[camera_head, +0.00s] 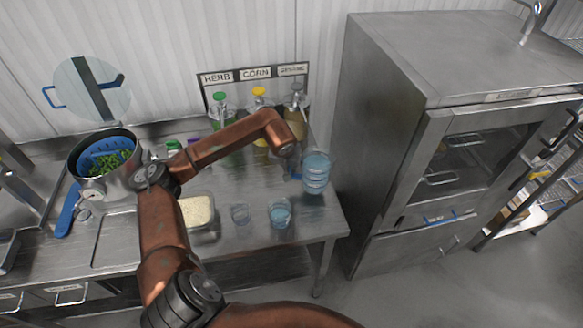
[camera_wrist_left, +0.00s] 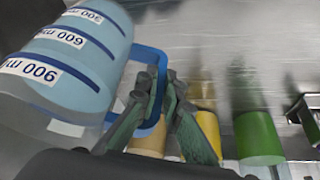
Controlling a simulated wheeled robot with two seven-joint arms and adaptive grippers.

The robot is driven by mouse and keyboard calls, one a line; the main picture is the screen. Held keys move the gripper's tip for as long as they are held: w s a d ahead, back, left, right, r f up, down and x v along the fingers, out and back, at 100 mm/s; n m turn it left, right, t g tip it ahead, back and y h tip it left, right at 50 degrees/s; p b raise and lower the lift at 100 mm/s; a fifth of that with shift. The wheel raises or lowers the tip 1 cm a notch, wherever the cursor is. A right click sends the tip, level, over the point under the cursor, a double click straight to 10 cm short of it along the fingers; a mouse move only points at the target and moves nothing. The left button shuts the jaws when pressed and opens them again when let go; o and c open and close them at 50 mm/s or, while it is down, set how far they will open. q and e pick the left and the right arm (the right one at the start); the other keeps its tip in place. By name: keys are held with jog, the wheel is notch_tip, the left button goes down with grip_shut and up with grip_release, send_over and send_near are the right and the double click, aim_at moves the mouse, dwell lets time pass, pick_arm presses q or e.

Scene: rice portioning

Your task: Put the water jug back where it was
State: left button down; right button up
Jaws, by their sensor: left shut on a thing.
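The water jug (camera_head: 316,174) is a translucent blue jug over the right end of the steel table in the head view. In the left wrist view the jug (camera_wrist_left: 72,62) fills the upper left, with dark bands and ml labels, and its blue handle (camera_wrist_left: 152,58) reaches to the fingers. My left gripper (camera_wrist_left: 160,88) is shut on that handle, with its green-padded fingers around it. In the head view my left wrist hides most of the fingers. I cannot tell whether the jug's base touches the table. My right gripper is not in view.
A cup (camera_head: 280,213) with blue contents and a smaller glass (camera_head: 240,214) stand in front of the jug. A rice container (camera_head: 197,212) and a pot (camera_head: 118,178) are further left. Capped bottles (camera_head: 260,112) stand behind. A steel cabinet (camera_head: 400,150) rises at right.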

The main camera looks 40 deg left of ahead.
pick_arm(q)
jog(key=shift+w+a+f, duration=0.2)
jog(key=shift+a+f, duration=0.05)
jog(key=shift+f+p, duration=0.4)
jog(key=shift+f, duration=1.15)
jog(key=shift+a+f, duration=0.1)
jog(key=shift+f, duration=0.05)
jog(key=c, duration=2.5)
grip_release()
jog(key=shift+f, duration=0.15)
jog(key=o, duration=0.4)
jog(key=shift+r, duration=0.3)
jog(key=b+v, duration=0.1)
jog(key=v, duration=1)
jog(key=shift+s+r, duration=0.2)
jog(key=shift+r, duration=0.15)
